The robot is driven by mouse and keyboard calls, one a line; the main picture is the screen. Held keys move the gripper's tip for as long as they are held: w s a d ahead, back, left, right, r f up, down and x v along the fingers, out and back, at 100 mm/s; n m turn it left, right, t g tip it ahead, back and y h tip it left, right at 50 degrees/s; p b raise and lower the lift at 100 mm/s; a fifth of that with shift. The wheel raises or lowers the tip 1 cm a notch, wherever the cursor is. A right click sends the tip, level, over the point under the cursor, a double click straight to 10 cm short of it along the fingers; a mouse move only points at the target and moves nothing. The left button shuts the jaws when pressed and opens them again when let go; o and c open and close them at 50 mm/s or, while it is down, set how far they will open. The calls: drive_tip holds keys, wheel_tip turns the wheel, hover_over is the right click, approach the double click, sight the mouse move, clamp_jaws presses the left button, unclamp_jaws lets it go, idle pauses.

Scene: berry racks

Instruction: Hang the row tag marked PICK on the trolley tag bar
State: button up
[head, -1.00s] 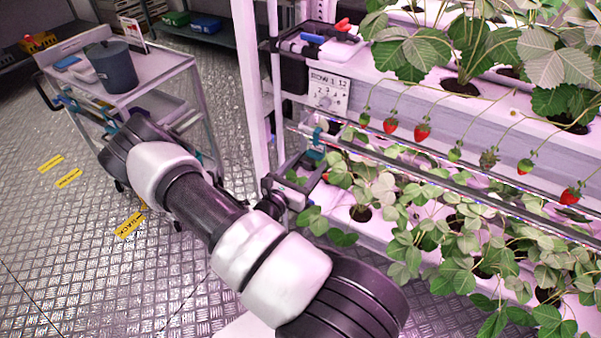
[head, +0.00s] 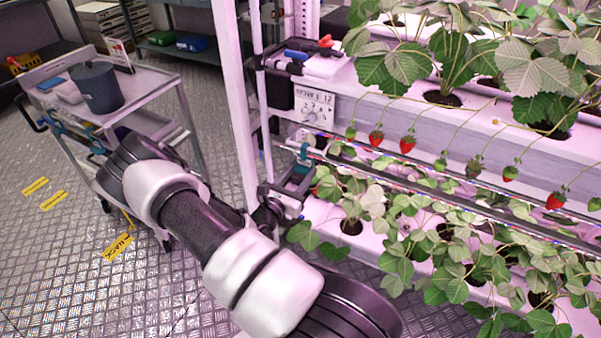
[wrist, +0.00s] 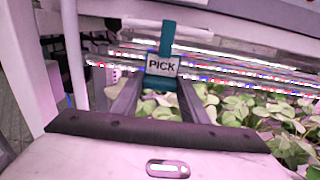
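The row tag (wrist: 163,66) has a white face reading PICK on a teal body with a teal strap rising above it. It also shows at the rack's end in the head view (head: 303,154). My gripper (wrist: 161,88) has its fingers on both sides of the tag's lower teal part and appears closed on it. In the head view my gripper (head: 290,190) is just below the tag. Whether the strap touches the rail behind it I cannot tell. The trolley (head: 128,90) stands at the left, with small teal and blue pieces along its side bar (head: 75,132).
The planted rack (head: 400,105) fills the right, with a ROW label (head: 315,104), hanging strawberries and rails close to my gripper. A dark pot (head: 97,88) stands on the trolley. Metal floor with yellow markings (head: 118,247) lies open between trolley and rack.

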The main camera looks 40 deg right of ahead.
drive_tip(key=shift+r, duration=0.2)
drive_tip(key=shift+r+p, duration=0.9)
drive_tip(key=shift+p, duration=0.05)
drive_tip(key=shift+a, duration=0.1)
drive_tip(key=p+v, duration=0.1)
drive_tip(key=v, duration=0.6)
idle(0.5)
idle(1.5)
